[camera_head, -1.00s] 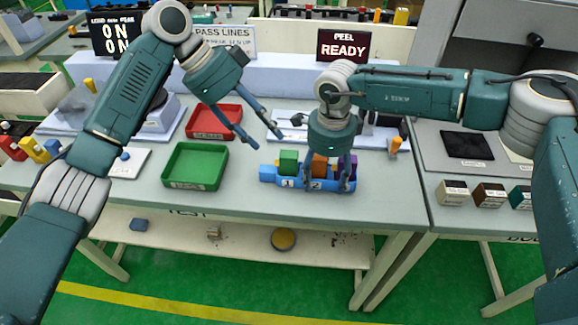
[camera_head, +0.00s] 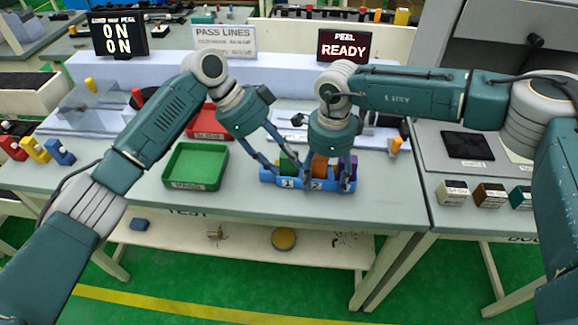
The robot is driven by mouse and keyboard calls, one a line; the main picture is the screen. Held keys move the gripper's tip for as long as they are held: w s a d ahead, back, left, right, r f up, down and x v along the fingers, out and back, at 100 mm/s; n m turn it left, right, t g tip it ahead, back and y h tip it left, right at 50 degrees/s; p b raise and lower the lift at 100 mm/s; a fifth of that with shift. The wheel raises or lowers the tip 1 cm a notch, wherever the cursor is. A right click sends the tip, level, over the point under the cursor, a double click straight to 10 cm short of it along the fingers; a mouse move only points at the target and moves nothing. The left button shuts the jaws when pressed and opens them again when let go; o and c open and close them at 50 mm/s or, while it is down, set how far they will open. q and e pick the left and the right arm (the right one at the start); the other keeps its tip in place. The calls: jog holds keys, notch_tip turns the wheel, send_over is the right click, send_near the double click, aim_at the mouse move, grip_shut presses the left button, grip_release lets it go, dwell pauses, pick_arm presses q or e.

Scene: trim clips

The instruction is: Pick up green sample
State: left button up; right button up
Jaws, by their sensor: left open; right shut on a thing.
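The green sample (camera_head: 284,167) sits in the left slot, marked 1, of a blue tray (camera_head: 271,181) on the table. My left gripper (camera_head: 288,170) is open and down at the green sample. Its fingers partly hide the sample, and I cannot tell whether they touch it. An orange sample (camera_head: 320,167) sits by the mark 2, and a purple sample (camera_head: 353,168) stands at the tray's right end. My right gripper (camera_head: 326,188) is low over the tray's right half. It appears shut on the tray, though its exact contact is hard to see.
An empty green bin (camera_head: 194,181) is left of the tray, with a red bin (camera_head: 209,134) behind it. A READY sign (camera_head: 343,45) stands at the back. Small sample boxes (camera_head: 489,194) are on the right bench. The table's front edge lies just before the tray.

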pick_arm(q)
jog(key=shift+s+d+f, duration=0.1)
jog(key=shift+d+f, duration=0.2)
jog(key=shift+f, duration=0.1)
jog(key=c, duration=1)
jog(key=shift+o, duration=0.2)
